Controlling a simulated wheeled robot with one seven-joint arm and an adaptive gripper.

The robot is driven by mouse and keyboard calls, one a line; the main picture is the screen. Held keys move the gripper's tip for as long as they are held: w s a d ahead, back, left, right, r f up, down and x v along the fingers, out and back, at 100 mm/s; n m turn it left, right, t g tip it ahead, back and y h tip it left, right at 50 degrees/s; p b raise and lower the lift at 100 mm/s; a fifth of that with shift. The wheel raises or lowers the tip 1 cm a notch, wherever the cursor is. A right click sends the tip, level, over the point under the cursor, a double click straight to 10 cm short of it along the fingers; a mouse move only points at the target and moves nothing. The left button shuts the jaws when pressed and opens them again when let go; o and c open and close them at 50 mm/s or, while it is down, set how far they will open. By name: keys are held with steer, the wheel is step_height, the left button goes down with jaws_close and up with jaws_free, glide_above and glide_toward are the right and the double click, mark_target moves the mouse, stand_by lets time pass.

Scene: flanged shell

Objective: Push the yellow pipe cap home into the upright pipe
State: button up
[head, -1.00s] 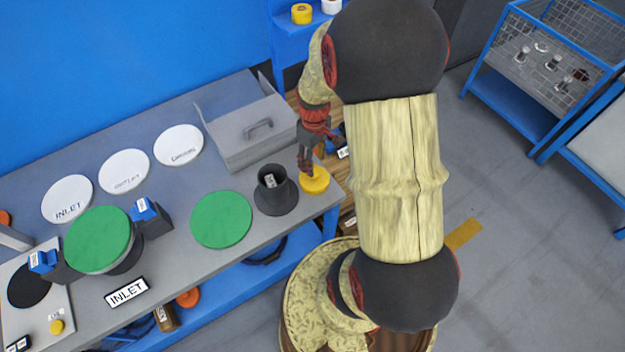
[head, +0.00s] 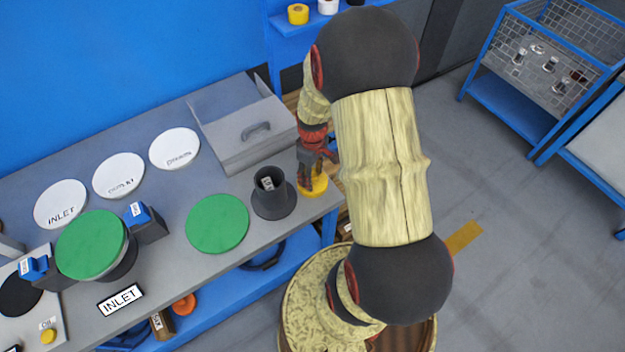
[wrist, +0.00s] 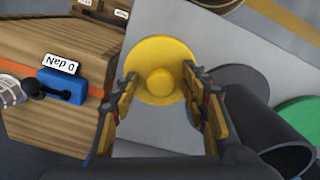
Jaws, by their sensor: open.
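The yellow pipe cap (head: 316,189) lies at the right end of the grey bench, beside the upright pipe. In the wrist view the cap (wrist: 158,52) is a round yellow disc with a raised central knob. My gripper (wrist: 160,76) is open, with one finger on each side of the knob; whether the fingers touch it I cannot tell. In the head view my gripper (head: 312,181) is low over the cap and partly hides it. The pipe (wrist: 275,125) also shows at the wrist view's right.
A green disc (head: 218,224) lies left of the pipe. White labelled discs (head: 118,175) lie further left.

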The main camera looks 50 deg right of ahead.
steer(key=shift+c, duration=1.1)
jaws_close()
steer(key=shift+r, duration=0.15)
